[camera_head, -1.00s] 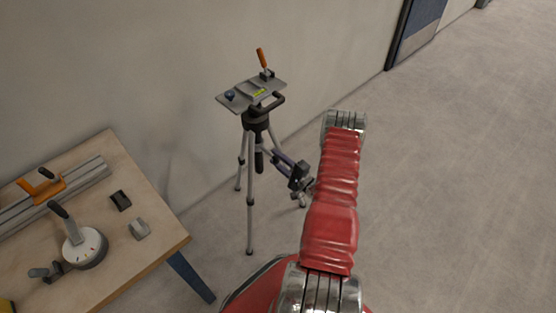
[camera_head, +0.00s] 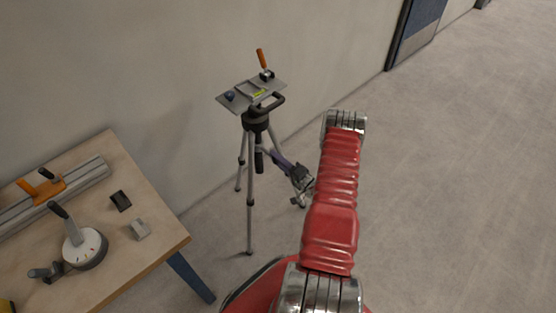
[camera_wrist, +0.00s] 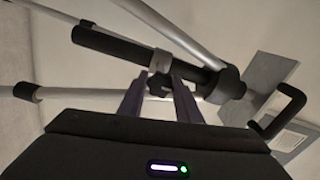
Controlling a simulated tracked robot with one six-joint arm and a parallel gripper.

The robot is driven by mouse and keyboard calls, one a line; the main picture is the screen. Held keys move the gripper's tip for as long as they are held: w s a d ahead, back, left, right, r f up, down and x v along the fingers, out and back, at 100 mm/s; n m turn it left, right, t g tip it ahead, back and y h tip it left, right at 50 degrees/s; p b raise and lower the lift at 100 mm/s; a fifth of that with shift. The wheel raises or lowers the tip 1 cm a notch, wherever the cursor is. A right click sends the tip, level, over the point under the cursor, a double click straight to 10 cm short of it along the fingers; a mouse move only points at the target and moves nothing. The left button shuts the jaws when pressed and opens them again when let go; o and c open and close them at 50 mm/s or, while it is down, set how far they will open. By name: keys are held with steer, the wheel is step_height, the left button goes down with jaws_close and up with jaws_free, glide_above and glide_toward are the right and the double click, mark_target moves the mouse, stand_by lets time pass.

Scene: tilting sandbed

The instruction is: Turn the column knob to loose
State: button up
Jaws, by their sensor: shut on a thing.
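The tripod (camera_head: 256,121) stands on the floor by the wall, its tilted grey plate (camera_head: 248,94) on top. In the wrist view its dark centre column (camera_wrist: 110,45) runs across the upper part, with a grey collar (camera_wrist: 160,62) round it. The column knob (camera_wrist: 160,83) is a small dark piece below the collar, mostly hidden between my fingers. My gripper (camera_wrist: 160,90) is shut on the knob, one finger on each side. In the head view my gripper (camera_head: 274,157) reaches the column from the right, below the tripod head. No loose or tight marking is readable.
The tripod's pan handle (camera_wrist: 285,110) sticks out at the right in the wrist view. Tripod legs (camera_head: 249,205) spread around the column near my gripper. A wooden table (camera_head: 165,235) with tools stands at left. Open floor lies to the right.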

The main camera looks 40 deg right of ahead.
steer(key=shift+s+a+f, duration=0.1)
steer(key=shift+a+f, duration=0.2)
steer(key=o, duration=0.8)
steer(key=shift+o, duration=1.3)
steer(key=shift+d+r, duration=0.15)
steer(key=shift+d, duration=0.05)
steer(key=s, duration=1.3)
steer(key=shift+s+d, duration=0.15)
steer(key=shift+s, duration=0.2)
